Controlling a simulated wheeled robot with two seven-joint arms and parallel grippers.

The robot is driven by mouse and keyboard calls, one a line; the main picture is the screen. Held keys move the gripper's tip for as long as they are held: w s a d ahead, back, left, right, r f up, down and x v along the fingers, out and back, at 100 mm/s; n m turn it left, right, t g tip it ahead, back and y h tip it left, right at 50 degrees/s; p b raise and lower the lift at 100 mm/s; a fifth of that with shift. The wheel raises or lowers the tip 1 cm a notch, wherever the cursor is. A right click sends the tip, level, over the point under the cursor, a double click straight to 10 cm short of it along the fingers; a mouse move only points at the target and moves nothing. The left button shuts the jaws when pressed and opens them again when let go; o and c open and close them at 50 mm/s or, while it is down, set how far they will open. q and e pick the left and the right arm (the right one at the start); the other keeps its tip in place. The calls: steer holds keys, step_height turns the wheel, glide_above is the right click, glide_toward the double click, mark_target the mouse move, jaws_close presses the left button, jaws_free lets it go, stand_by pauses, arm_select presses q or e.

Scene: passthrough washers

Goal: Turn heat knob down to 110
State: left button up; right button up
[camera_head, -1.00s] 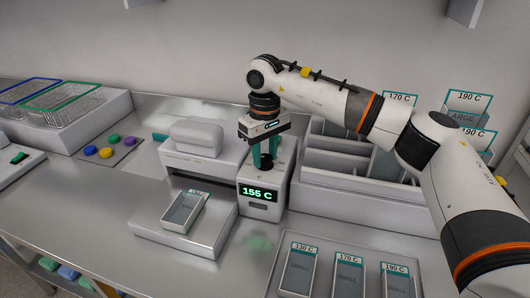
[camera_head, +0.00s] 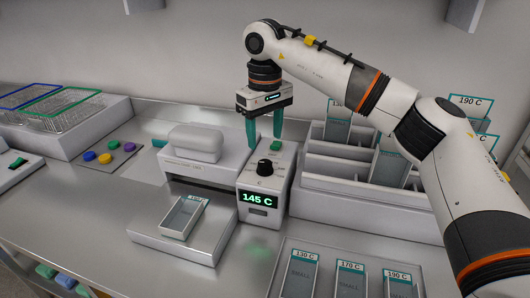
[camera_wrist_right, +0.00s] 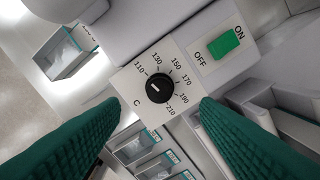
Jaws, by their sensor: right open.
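The black heat knob (camera_head: 265,167) sits on top of a small white control box (camera_head: 278,187). In the right wrist view the knob (camera_wrist_right: 158,89) lies between the two spread green fingers, on a dial plate marked from 110 to 210. A short white mark shows on the knob; I cannot tell which number it points at. My left gripper is not in view.
A green OFF/ON switch (camera_wrist_right: 223,44) sits beside the dial. A white machine (camera_head: 203,150) with a small tray (camera_head: 184,217) stands left of the box. A divided rack (camera_head: 350,205) with labelled sleeves is to the right, under my right arm. Labelled SMALL sleeves (camera_head: 349,282) lie in front.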

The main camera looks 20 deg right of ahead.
step_height(320, 180, up, 5)
steer(key=shift+r, duration=0.1)
stand_by(0.5)
